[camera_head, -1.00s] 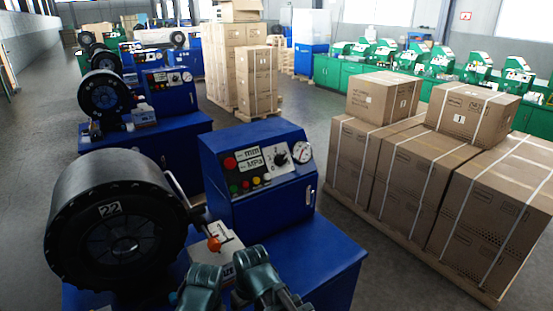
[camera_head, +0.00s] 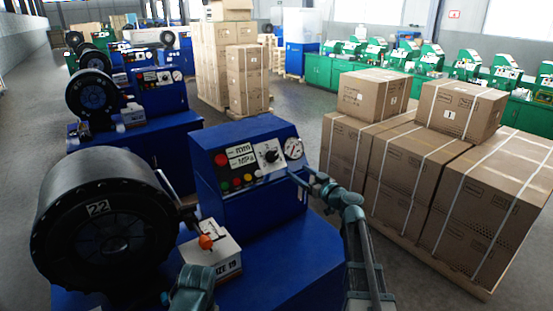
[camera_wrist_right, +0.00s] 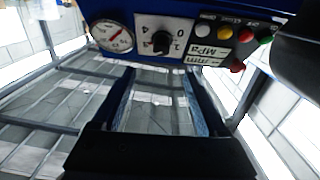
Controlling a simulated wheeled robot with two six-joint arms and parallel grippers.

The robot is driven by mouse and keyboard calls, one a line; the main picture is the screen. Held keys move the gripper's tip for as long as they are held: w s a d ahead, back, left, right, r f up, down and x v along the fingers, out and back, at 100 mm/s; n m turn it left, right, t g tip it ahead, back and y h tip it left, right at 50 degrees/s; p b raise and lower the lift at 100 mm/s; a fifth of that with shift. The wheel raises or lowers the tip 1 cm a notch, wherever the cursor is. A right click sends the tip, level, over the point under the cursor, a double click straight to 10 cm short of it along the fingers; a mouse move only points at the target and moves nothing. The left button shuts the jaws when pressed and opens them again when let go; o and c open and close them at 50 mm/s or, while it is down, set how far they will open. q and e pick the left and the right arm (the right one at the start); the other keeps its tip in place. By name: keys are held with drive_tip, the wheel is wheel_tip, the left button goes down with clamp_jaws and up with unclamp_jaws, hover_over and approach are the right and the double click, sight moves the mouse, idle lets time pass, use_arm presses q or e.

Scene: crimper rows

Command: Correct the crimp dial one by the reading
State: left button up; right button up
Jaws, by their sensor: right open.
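The crimp dial is a black knob (camera_head: 270,156) on a white scale plate on the blue console (camera_head: 235,205) of the crimper marked 22. It also shows in the right wrist view (camera_wrist_right: 162,42), with digits around it; its exact setting is hard to read. A round gauge (camera_head: 293,148) with a red needle (camera_wrist_right: 116,36) sits beside it. My right gripper (camera_head: 302,178) is at the console's right edge, below the gauge. In its wrist view its fingers (camera_wrist_right: 157,75) are apart and empty, with the knob ahead between them. My left gripper (camera_head: 192,292) is low at the front, its fingertips unclear.
Colored buttons (camera_head: 237,180) and mm/MPa labels (camera_wrist_right: 203,52) sit beside the dial. A white box with an orange ball (camera_head: 206,242) stands by the black crimping head (camera_head: 105,222). Strapped cartons (camera_head: 405,180) stand on a pallet at the right. More crimpers (camera_head: 95,92) line the left.

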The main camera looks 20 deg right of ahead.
sight(276, 157)
drive_tip(key=x, duration=1.3)
drive_tip(key=shift+w+a+f, duration=0.1)
drive_tip(key=shift+w+a, duration=0.1)
drive_tip(key=shift+w, duration=0.15)
clamp_jaws()
